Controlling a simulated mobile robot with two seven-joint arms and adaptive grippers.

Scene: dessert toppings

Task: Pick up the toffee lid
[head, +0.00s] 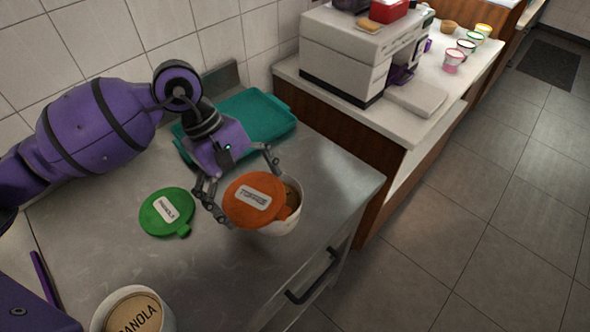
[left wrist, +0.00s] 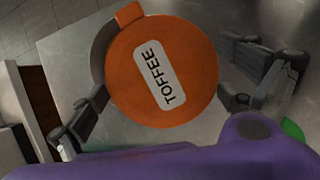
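The orange toffee lid (head: 240,212) has a white label and a small tab. It covers much of a white tub (head: 284,226) and is offset to its left, with brown contents showing at the tub's right side. My left gripper (head: 246,192) has its fingers on opposite sides of the lid, seemingly touching its rim. In the left wrist view the lid (left wrist: 190,60) fills the space between the fingertips (left wrist: 168,100), and the tub is mostly hidden behind it. The lid's height above the tub is hard to judge. My right gripper is not in view.
A green lid (head: 155,222) lies left of the gripper on the metal counter (head: 225,275). A teal tray (head: 265,118) lies behind. A granola container (head: 135,312) stands at the front. A white machine (head: 340,60) stands on the counter at right.

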